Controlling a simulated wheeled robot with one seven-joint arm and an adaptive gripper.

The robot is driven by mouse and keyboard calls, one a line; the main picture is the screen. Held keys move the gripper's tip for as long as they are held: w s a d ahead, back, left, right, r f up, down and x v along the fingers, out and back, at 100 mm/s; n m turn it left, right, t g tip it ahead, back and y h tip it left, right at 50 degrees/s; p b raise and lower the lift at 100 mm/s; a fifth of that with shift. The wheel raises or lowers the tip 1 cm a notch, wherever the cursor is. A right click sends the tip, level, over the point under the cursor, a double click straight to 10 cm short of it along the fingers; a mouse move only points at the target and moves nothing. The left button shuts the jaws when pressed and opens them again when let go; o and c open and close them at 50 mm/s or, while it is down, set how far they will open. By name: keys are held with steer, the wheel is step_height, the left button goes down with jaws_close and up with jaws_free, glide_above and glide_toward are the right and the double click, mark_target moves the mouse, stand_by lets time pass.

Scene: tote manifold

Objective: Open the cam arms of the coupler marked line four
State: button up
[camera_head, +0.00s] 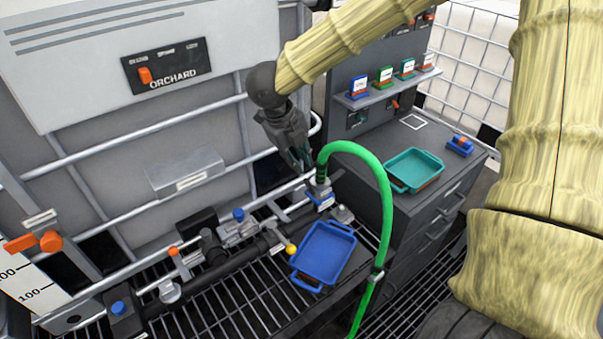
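My gripper (301,163) points down from the upper middle, its dark fingertips just above and left of a coupler (320,193). The gap between the fingers is not clear, and no object shows plainly in them. The coupler sits at the right end of the pipe manifold, with a green hose (370,165) rising from it and arching right. It has blue and pale parts low on it, perhaps a label; I cannot read a line number. The cam arms are too small to make out, so their position cannot be told.
The black pipe manifold (205,270) runs left along the white caged tote (215,135). A teal tray (435,156) is on the dark cabinet (402,222) at right. The green hose hangs in front.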

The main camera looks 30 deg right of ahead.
mark_target(307, 180)
steer(key=shift+p+x, duration=1.55)
steer(key=shift+x, duration=3.75)
steer(key=shift+c, duration=0.2)
jaws_close()
